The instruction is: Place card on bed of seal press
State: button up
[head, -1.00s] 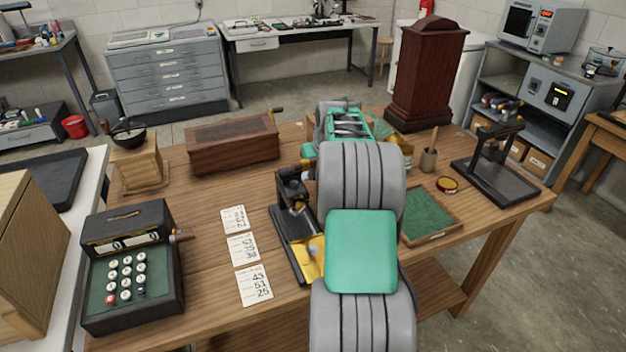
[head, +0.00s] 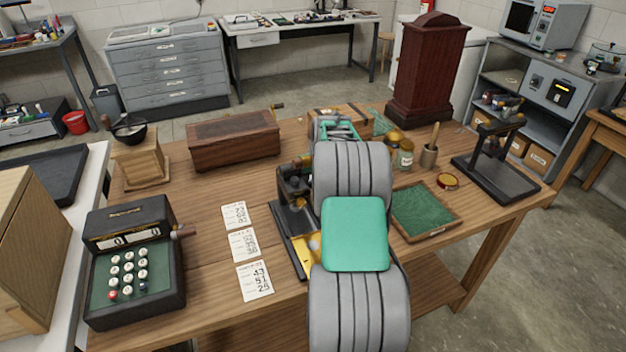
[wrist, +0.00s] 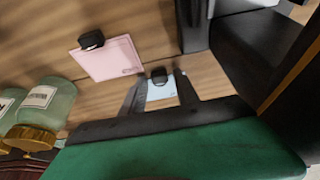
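My gripper (wrist: 160,84) points down at the wooden table in the wrist view, with its two dark fingers apart. A small pale blue card (wrist: 162,92) with a black piece at its far edge shows between the fingers. I cannot tell whether the fingers touch it. A pink card (wrist: 110,60), also with a black piece on its edge, lies to the left. In the head view my arm hides the fingers and these cards. A black press with a yellow plate (head: 305,252) stands left of my arm. Another black press (head: 497,165) stands at the table's right end; I cannot tell which is the seal press.
Glass jars (wrist: 45,103) stand left of my gripper. A dark upright body (wrist: 255,50) is close on the right. In the head view, several white number cards (head: 243,245), an adding machine (head: 130,262), a wooden box (head: 233,140) and a green-lined tray (head: 424,212) occupy the table.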

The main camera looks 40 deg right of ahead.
jog(key=shift+o, duration=0.4)
jog(key=shift+s+r, duration=0.1)
jog(key=shift+r, duration=0.45)
jog(key=shift+o, duration=0.3)
jog(key=v, duration=1)
jog(key=shift+s+r+b, duration=0.2)
jog(key=shift+r+b, duration=0.1)
jog(key=shift+b, duration=0.05)
jog(key=shift+o, duration=0.3)
jog(key=p+x, duration=0.2)
jog(key=x, duration=1)
jog(key=shift+a+r+p, duration=0.1)
jog(key=shift+p, duration=0.25)
jog(key=shift+c, duration=0.5)
grip_shut()
